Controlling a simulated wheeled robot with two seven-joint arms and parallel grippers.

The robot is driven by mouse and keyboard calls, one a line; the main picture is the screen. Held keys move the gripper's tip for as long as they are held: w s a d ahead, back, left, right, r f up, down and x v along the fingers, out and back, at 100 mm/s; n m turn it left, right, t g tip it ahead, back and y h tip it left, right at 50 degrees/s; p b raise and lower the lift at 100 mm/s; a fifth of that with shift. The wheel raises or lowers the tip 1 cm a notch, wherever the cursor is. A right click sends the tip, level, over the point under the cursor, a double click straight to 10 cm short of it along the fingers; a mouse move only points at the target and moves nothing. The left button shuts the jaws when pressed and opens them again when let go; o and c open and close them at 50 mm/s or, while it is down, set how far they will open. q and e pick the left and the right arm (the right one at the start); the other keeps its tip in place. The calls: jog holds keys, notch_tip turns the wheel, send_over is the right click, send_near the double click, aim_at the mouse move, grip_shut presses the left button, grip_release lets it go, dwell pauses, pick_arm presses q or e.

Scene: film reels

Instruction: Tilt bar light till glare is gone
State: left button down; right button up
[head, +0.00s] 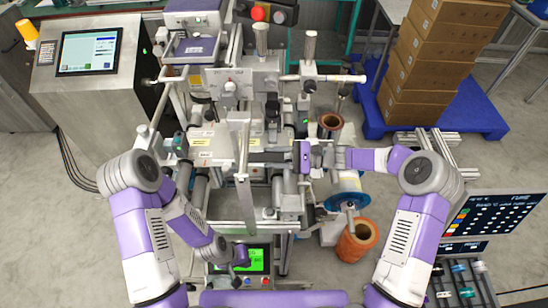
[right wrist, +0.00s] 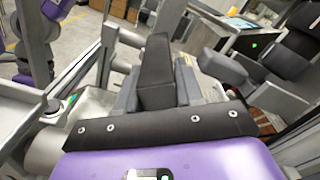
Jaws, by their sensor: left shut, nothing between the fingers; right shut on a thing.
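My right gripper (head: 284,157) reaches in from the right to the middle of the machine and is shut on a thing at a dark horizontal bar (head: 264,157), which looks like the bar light. In the right wrist view the dark fingers (right wrist: 155,75) are closed together in the middle; what they grip is mostly hidden behind them. My left gripper (head: 241,256) is shut and empty, low in front of the small green-lit screen (head: 256,261). I cannot make out any glare or the light's exact tilt.
A control panel with a touchscreen (head: 89,51) stands at the left. An orange reel (head: 357,241) and a blue-rimmed reel (head: 345,192) sit right of the machine. Cartons (head: 432,62) stand on a blue pallet (head: 372,122). A dark display (head: 500,212) is at the right edge.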

jog(key=o, duration=1)
jog(key=shift+c, duration=0.2)
pick_arm(q)
jog(key=shift+r, duration=0.1)
pick_arm(e)
jog(key=shift+r, duration=0.1)
